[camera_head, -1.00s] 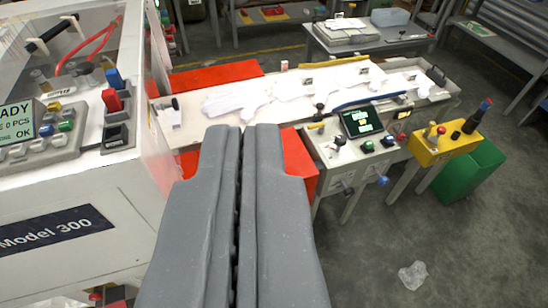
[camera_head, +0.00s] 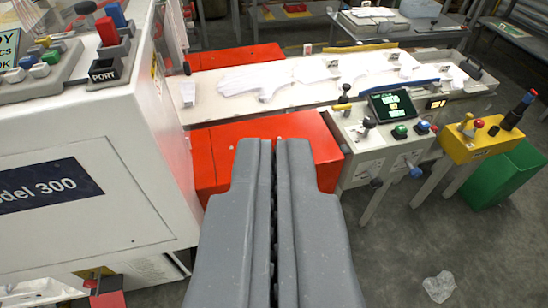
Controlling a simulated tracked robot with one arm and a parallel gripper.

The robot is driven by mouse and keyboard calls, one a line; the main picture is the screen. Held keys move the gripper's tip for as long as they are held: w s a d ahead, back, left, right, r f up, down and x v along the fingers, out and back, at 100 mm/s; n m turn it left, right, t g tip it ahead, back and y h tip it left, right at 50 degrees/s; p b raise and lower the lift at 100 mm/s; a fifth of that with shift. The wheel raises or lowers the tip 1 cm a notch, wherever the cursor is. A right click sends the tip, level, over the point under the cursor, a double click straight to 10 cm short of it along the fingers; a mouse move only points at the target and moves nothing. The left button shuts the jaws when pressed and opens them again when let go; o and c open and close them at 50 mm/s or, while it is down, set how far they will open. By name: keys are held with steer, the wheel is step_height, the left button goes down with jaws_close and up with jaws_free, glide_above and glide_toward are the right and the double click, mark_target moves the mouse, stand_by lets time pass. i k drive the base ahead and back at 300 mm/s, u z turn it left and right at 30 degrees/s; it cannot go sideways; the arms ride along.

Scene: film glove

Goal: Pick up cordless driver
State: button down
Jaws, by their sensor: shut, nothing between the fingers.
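My gripper (camera_head: 273,145) points away from me at the bottom centre, its two grey fingers shut together and empty. Its tips show in front of a red box-shaped surface (camera_head: 318,140). I cannot make out a cordless driver for certain. A dark upright object with a red and blue top (camera_head: 518,108) stands at the yellow control box on the right, apart from my gripper; I cannot tell what it is. A red item (camera_head: 107,299) is cut off at the lower left edge.
A white machine (camera_head: 90,150) marked "Model 300" fills the left. A long tray (camera_head: 215,112) with white gloves runs across the back. A control panel (camera_head: 360,155) with a screen stands right of my gripper. A green bin (camera_head: 505,175) and clear plastic scrap (camera_head: 439,287) are at right, with open floor.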

mark_target(529, 98)
steer(key=z, duration=1.35)
